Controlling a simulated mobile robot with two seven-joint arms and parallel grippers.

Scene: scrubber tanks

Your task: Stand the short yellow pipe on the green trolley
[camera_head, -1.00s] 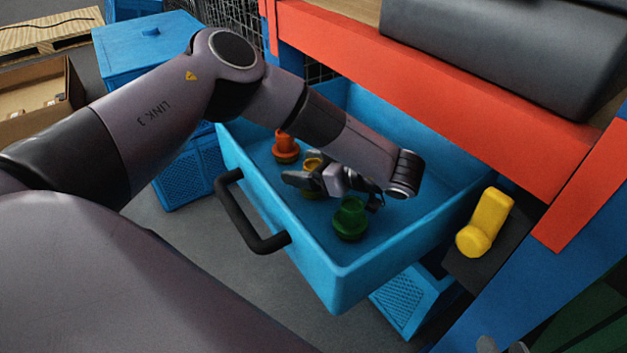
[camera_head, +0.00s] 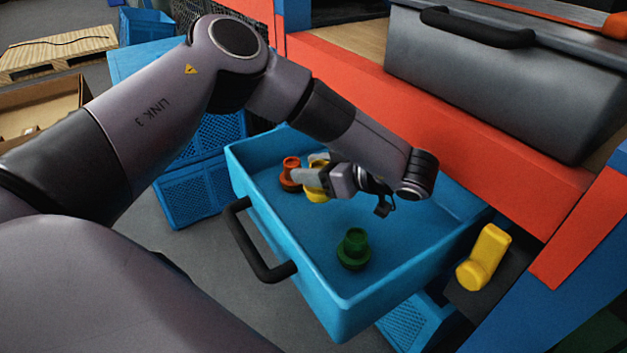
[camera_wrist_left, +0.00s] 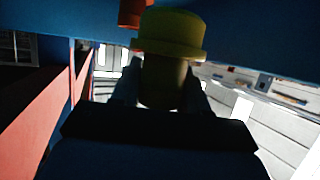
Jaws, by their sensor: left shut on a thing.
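A short yellow pipe (camera_head: 317,193) with a flange is in my left gripper (camera_head: 311,169), over the blue drawer (camera_head: 330,290). The fingers are shut on it and hide part of it. It looks raised a little above the drawer floor. The wrist view shows the yellow pipe (camera_wrist_left: 170,40) upright between the finger shapes. A longer yellow piece (camera_head: 484,257) lies on a dark surface right of the drawer. I cannot make out the green trolley for certain. My right gripper is not in view.
An orange fitting (camera_head: 290,174) stands close beside the held pipe, and a green one (camera_head: 353,249) stands nearer the drawer's front. The drawer has a black handle (camera_head: 250,240). A red beam (camera_head: 400,115) and a grey case (camera_head: 490,85) rise behind. Blue crates (camera_head: 195,190) stand at left.

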